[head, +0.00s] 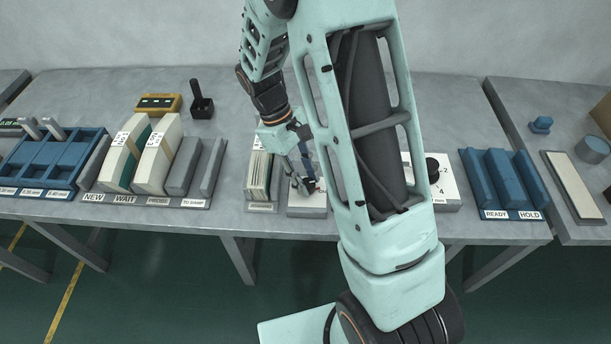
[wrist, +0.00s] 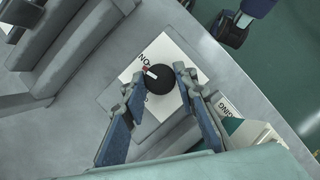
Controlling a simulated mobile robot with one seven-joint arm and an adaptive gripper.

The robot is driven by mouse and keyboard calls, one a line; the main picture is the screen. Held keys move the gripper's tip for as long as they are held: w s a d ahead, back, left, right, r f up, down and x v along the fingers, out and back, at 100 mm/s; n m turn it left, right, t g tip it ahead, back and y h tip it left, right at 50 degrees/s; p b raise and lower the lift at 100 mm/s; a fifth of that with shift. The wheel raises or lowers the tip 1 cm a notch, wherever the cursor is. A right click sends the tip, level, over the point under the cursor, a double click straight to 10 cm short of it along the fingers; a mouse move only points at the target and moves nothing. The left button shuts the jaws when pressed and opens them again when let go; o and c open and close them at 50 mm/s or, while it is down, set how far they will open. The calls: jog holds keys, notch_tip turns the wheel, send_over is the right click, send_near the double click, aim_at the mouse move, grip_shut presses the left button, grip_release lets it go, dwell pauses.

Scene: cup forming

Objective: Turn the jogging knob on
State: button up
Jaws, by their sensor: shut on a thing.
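In the wrist view a round black knob (wrist: 161,82) with a white pointer mark and a small red part sits on a white plate (wrist: 118,92). Letters are printed on the plate close to the pointer; part of the lettering is covered. My gripper (wrist: 159,79) has one finger on each side of the knob and is shut on it. In the head view my gripper (head: 307,186) is down at a low grey box (head: 307,205) near the table's front edge. My arm hides part of that box, and the knob is hard to make out there.
A second black knob (head: 432,167) on a numbered plate stands right of my arm. A rack of upright pale sheets (head: 262,178) stands close left of my gripper. Blue holders (head: 500,178) stand further right. The bench behind the sheet rack (head: 228,120) is clear.

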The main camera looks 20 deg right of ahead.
jog(key=shift+m+g+y, duration=0.3)
jog(key=shift+m+y, duration=0.2)
jog(key=shift+m, duration=1)
jog(key=o, duration=1.2)
jog(key=shift+c, duration=0.2)
jog(key=v, duration=1.2)
